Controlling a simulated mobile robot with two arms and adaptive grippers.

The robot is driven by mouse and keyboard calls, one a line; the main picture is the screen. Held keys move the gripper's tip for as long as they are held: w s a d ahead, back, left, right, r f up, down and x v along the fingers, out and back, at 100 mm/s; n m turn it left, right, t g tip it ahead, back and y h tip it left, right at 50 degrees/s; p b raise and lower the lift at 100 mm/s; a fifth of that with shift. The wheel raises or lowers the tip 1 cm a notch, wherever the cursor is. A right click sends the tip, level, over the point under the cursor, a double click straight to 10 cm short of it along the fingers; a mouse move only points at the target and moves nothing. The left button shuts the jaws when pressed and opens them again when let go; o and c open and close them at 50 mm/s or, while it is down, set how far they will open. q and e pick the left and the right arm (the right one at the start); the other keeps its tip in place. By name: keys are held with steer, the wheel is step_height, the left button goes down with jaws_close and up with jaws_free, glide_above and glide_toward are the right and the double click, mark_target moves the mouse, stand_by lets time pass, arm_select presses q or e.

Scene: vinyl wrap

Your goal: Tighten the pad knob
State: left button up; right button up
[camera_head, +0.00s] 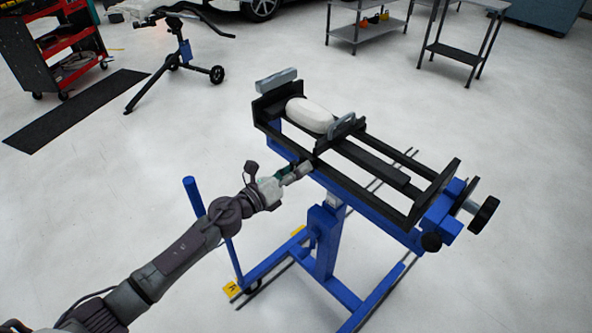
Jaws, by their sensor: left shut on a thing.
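A blue and black stand holds a white rounded pad (310,115) in its black frame (372,197). A grey looped bracket (346,125) stands at the pad's right end. My left gripper (306,168) is at the near side rail of the frame, below the pad and bracket. It is shut on a small part there, seemingly the pad knob, which the fingers hide. My right gripper is not in view.
The stand's blue base (340,290) spreads over the floor, with a blue upright post (194,197) close to my left arm.

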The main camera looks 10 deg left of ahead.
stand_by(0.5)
arm_select(q)
steer(key=o, duration=1.2)
steer(key=shift+c, duration=0.2)
steer(key=v, duration=1.2)
steer(key=shift+f, duration=0.15)
